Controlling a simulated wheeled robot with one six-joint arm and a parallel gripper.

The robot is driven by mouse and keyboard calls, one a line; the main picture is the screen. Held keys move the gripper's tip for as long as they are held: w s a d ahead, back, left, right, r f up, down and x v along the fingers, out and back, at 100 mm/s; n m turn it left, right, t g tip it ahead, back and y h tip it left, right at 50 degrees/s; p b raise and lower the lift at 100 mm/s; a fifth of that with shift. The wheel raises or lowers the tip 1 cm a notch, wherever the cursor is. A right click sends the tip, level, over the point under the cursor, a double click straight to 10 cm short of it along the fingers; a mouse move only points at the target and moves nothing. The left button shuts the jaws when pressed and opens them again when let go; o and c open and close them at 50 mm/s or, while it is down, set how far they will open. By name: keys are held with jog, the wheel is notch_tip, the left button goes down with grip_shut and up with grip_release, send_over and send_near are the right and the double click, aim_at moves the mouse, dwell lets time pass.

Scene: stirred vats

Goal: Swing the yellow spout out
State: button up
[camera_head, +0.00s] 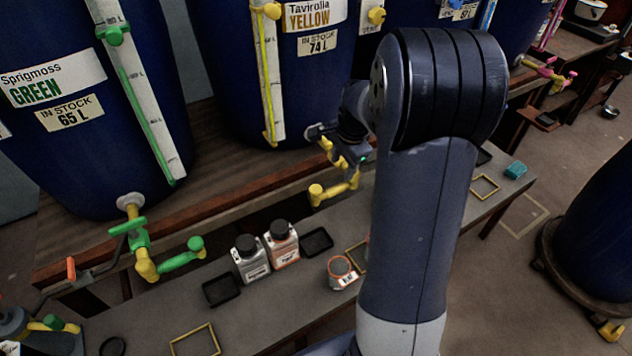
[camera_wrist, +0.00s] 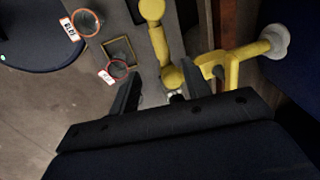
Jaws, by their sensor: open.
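The yellow spout (camera_head: 338,189) hangs under the yellow vat (camera_head: 337,70), at the front edge of the bench. It runs to the left, ending in a rounded yellow tip. My gripper (camera_head: 352,160) is at the right part of the spout, and its fingers are hard to make out there. In the wrist view, my gripper (camera_wrist: 163,70) is open. The spout (camera_wrist: 160,40) runs down from the top, and its lower joint shows between the two fingers. I cannot tell whether they touch it. The yellow tap body (camera_wrist: 234,58) lies right of the fingers.
A green tap (camera_head: 138,243) with its spout stands to the left. Two bottles (camera_head: 282,243), a small orange-rimmed jar (camera_head: 341,272) and dark trays (camera_head: 221,289) sit on the grey bench. A yellow square outline (camera_head: 196,342) marks the bench at front left.

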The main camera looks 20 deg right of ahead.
aim_at(336, 187)
jog(key=f, duration=0.3)
jog(key=w+f, duration=0.1)
jog(key=f, duration=0.3)
jog(key=w+f+b, duration=0.1)
jog(key=f, duration=0.2)
jog(key=shift+a+f, duration=0.2)
jog(key=shift+f, duration=0.05)
grip_shut()
